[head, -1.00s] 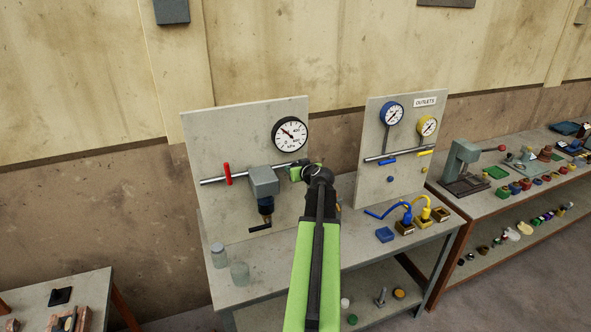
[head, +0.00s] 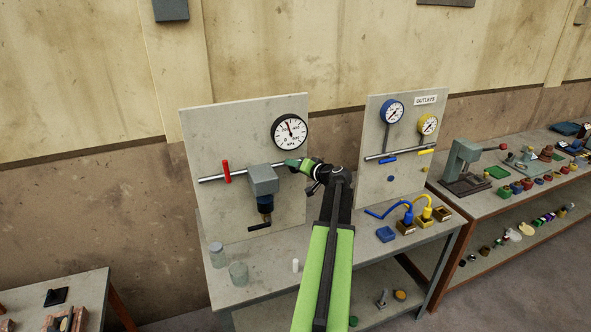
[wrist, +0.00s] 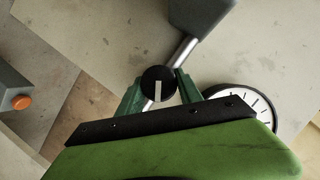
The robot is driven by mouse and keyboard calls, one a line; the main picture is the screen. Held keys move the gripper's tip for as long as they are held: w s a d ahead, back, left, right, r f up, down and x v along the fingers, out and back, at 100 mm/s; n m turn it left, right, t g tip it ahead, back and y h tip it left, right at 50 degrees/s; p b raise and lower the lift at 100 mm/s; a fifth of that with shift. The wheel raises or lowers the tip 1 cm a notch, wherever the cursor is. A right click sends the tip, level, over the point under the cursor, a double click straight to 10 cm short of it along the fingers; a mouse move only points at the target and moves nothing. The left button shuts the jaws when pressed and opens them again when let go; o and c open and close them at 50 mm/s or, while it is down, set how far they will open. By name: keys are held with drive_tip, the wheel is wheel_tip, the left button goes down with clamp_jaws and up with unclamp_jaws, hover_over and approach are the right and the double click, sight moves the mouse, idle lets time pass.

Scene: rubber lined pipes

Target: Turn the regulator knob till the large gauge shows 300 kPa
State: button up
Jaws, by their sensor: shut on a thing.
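The large gauge (head: 289,132) is white with a black rim, at the upper right of the left panel. Its needle points up and slightly left; its fine marks are too small to read surely. It also shows partly behind my gripper in the wrist view (wrist: 246,100). My gripper (head: 298,165) is at the right end of the pipe, below the gauge. In the wrist view its green fingers (wrist: 158,92) are shut on a round black knob (wrist: 157,76) with a white line. A grey regulator body (head: 263,180) with a blue lower part and black bar handle (head: 260,227) sits left of it.
A red lever (head: 226,172) stands on the pipe at left. The outlets panel (head: 410,165), with two smaller gauges and hoses, stands to the right of my arm.

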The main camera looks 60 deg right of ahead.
idle(0.6)
drive_tip(key=o, duration=1.4)
drive_tip(key=shift+w, duration=0.1)
drive_tip(key=shift+c, duration=0.2)
drive_tip(key=p+v, duration=0.4)
drive_tip(key=v, duration=1.3)
drive_tip(key=shift+s, duration=0.3)
drive_tip(key=shift+d, duration=0.1)
